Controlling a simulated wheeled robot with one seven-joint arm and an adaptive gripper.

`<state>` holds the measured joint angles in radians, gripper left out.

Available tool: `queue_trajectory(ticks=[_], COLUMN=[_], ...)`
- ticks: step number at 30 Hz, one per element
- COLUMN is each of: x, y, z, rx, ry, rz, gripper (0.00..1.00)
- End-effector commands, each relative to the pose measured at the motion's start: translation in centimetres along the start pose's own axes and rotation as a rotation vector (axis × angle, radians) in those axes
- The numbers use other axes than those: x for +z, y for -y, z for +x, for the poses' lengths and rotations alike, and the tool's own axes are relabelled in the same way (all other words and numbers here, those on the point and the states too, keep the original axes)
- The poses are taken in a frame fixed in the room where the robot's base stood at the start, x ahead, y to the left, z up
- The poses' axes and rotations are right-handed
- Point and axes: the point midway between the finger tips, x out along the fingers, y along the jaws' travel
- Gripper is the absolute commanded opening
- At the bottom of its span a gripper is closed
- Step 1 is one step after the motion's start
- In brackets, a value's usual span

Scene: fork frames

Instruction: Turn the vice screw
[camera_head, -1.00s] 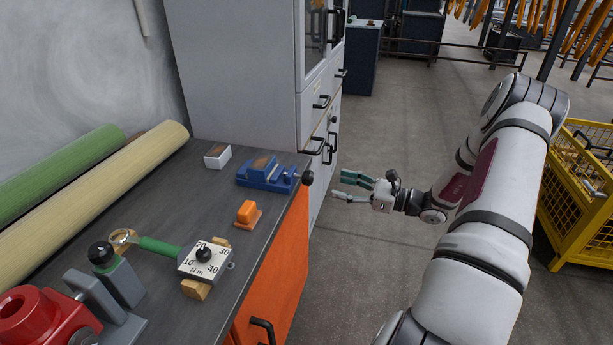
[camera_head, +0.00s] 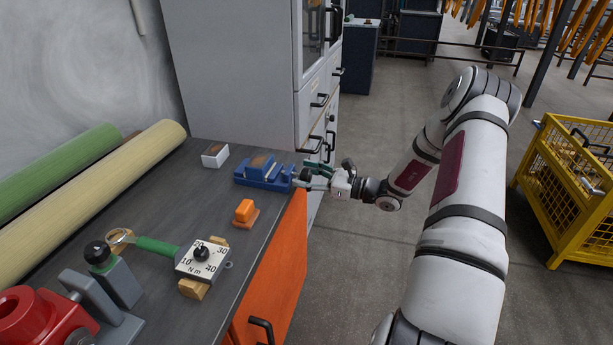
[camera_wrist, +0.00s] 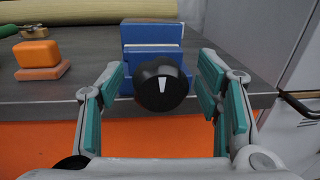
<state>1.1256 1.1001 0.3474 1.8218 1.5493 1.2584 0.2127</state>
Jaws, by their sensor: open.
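The blue vice (camera_head: 263,175) sits on the dark workbench near its right edge; it also shows in the wrist view (camera_wrist: 152,35). Its screw ends in a round black knob with a white mark (camera_wrist: 161,84), which faces the wrist camera. My gripper (camera_head: 312,177) is at the bench edge, pointing left at the knob. In the wrist view my gripper (camera_wrist: 158,95) is open, with one green-padded finger on each side of the knob. I see gaps between the pads and the knob. In the head view the fingers partly hide the knob.
An orange block (camera_head: 245,211) and a torque gauge with a green handle (camera_head: 202,260) lie nearer on the workbench (camera_head: 150,205). A white box (camera_head: 215,155) is behind. A grey cabinet (camera_head: 240,70) stands beyond the vice. The floor to the right is open before a yellow cage (camera_head: 570,200).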

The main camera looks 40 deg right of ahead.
Motion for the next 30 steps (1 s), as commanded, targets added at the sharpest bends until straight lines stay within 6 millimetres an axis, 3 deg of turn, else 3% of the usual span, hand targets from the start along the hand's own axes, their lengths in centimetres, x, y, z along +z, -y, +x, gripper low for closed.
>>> queue_trajectory(ticks=[1,7,20,30], x=[0.00,0.01,0.09,0.19], y=[0.00,0.00,0.00,0.10], z=[-0.01,-0.03,-0.04,-0.08], rx=[0.000,0.000,0.000,0.001], ry=[0.000,0.000,-0.007,-0.034], rz=[0.000,0.000,0.062,0.314], gripper=[0.54,0.10,0.10,0.10])
